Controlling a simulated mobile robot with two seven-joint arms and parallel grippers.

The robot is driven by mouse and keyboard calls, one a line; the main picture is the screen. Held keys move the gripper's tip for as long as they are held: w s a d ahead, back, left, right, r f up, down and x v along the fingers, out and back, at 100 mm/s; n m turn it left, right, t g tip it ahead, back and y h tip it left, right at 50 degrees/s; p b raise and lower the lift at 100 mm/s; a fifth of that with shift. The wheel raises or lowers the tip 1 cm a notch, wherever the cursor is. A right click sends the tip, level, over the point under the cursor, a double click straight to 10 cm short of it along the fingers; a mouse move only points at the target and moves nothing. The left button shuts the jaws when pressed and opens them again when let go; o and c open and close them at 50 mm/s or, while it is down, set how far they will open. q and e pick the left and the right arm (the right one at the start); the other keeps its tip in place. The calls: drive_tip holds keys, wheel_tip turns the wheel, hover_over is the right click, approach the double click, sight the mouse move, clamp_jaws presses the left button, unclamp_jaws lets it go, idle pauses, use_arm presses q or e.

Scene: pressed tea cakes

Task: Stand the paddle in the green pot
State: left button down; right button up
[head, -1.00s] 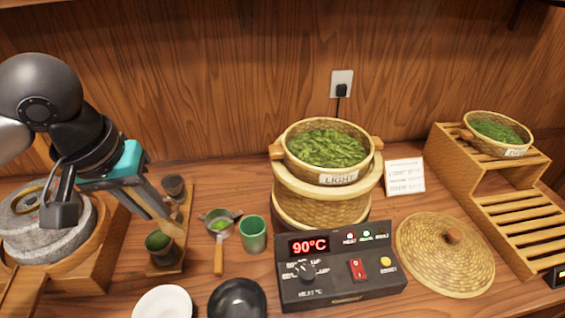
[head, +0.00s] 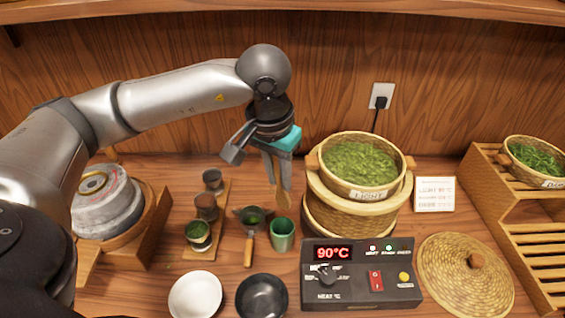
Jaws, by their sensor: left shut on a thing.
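My left gripper (head: 277,180) points down in the middle of the head view. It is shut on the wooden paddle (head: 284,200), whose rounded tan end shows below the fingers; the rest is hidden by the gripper. The green pot (head: 282,242) stands upright on the table. In the picture the paddle's lower end shows just above the pot's rim; I cannot tell the gap between them or whether it is over the opening. My right gripper is not in view.
A strainer with a wooden handle (head: 248,250) lies left of the pot. Cups stand on a wooden rack (head: 220,205) farther left. The steamer (head: 340,212) and control box (head: 360,290) are to the right. White (head: 195,297) and black (head: 262,299) bowls are in front.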

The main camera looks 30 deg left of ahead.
use_arm(q)
drive_tip(key=shift+a+f+b, duration=0.2)
drive_tip(key=shift+f+b, duration=0.2)
drive_tip(key=shift+f, duration=0.1)
drive_tip(key=shift+f+b, duration=1.5)
drive_tip(key=shift+f, duration=1)
wheel_tip(320, 180, down, 5)
drive_tip(key=b, duration=0.5)
drive_tip(key=c, duration=0.7)
unclamp_jaws()
drive_tip(key=p, duration=0.2)
approach(278, 197)
drive_tip(key=shift+s+d+r, duration=0.3)
drive_tip(key=shift+s+r, duration=0.2)
drive_tip(key=shift+s, duration=0.25)
